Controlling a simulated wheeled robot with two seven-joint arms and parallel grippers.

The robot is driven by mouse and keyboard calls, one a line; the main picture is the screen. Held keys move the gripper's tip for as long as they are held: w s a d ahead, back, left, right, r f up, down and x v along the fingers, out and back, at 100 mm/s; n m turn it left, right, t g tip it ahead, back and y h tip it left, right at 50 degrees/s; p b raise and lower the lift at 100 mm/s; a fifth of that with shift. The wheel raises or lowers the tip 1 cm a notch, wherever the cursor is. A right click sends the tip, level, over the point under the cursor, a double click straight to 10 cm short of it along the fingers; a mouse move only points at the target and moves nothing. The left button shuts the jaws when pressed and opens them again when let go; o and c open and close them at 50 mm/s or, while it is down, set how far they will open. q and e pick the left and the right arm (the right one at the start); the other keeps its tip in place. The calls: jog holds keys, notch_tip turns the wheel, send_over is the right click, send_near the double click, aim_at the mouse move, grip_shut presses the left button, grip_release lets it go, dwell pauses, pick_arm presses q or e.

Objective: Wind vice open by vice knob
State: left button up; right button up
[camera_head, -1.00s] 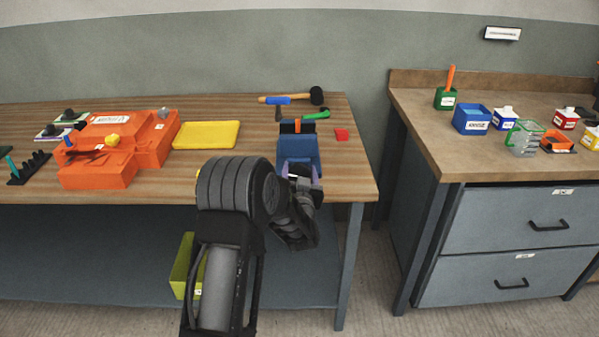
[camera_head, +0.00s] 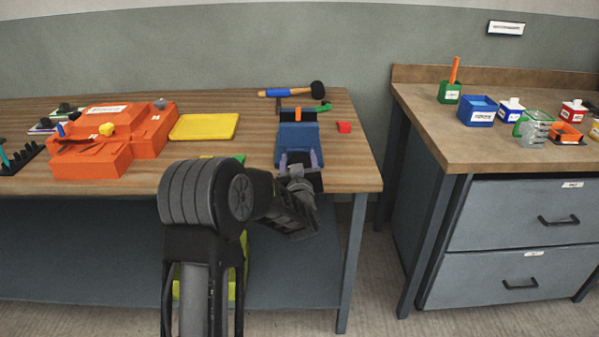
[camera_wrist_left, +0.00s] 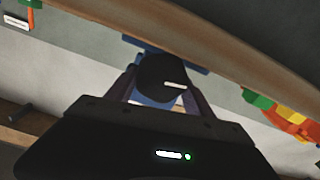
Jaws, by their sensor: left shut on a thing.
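The blue vice (camera_head: 298,139) stands at the right part of the wooden bench's front edge. An orange piece (camera_head: 298,114) shows at its far end, by the jaws. My left gripper (camera_head: 301,160) is at the near end of the vice, its two fingers pointing away from me. In the left wrist view the round black vice knob (camera_wrist_left: 162,78), with a white label, sits between the fingers of the left gripper (camera_wrist_left: 165,85), which is shut on it. How far the vice jaws are apart cannot be told. My right gripper is not in view.
A second bench (camera_head: 440,130) with small containers stands at the right, past a gap.

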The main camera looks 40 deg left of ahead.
pick_arm(q)
jog(key=o, duration=1.4)
jog(key=shift+c, duration=0.2)
jog(key=v, duration=0.7)
jog(key=shift+s+d, duration=0.3)
jog(key=shift+f, duration=0.1)
